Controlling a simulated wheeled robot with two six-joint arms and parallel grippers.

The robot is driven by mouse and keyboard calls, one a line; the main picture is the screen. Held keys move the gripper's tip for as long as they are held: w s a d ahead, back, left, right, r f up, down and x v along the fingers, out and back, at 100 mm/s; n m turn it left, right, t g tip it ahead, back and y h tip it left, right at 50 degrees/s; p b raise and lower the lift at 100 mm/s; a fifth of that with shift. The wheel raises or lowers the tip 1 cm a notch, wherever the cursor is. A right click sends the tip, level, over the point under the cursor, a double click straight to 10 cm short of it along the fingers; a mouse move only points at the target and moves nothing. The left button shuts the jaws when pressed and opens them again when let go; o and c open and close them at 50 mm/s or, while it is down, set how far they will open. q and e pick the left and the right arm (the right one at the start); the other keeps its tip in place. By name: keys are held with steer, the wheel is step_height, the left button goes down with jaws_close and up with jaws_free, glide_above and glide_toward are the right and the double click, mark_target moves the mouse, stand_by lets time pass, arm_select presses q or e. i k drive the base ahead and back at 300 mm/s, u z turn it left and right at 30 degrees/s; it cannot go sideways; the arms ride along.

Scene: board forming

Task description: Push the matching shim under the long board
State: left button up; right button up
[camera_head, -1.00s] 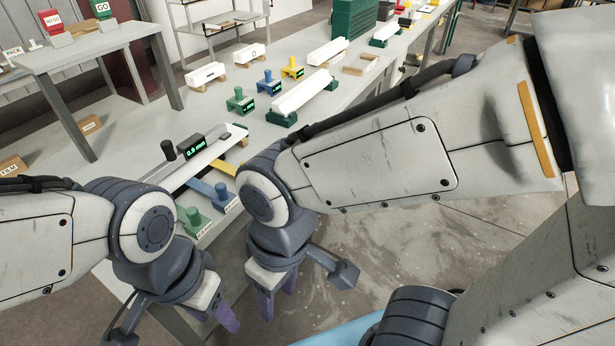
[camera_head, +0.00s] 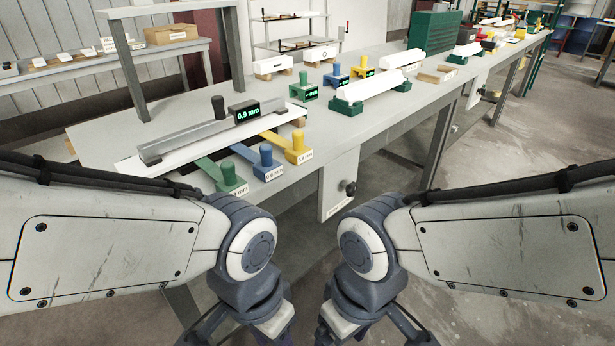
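The long white board (camera_head: 212,146) lies at the near left of the bench. A grey straightedge (camera_head: 185,139) rests along its top, with a black knob and a display (camera_head: 247,112) reading 0.9 mm. Green (camera_head: 228,177), blue (camera_head: 266,162) and yellow (camera_head: 297,142) shims lie side by side at the near edge, their tongues pointing toward the board. Whether any tongue reaches under the board is unclear. My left gripper (camera_head: 277,336) and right gripper (camera_head: 330,334) hang low before the bench, cut off by the bottom edge, their fingers mostly hidden.
Farther along the bench (camera_head: 385,118) stand another white board on green supports (camera_head: 348,106), smaller coloured blocks with displays (camera_head: 337,76), and a green cabinet (camera_head: 434,31). A grey frame (camera_head: 125,70) rises behind the long board. Floor at right is open.

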mark_target(296, 152)
steer(key=u, duration=0.15)
steer(key=k, duration=0.4)
steer(key=z, duration=0.95)
steer(key=i, duration=0.85)
steer(key=u, duration=0.55)
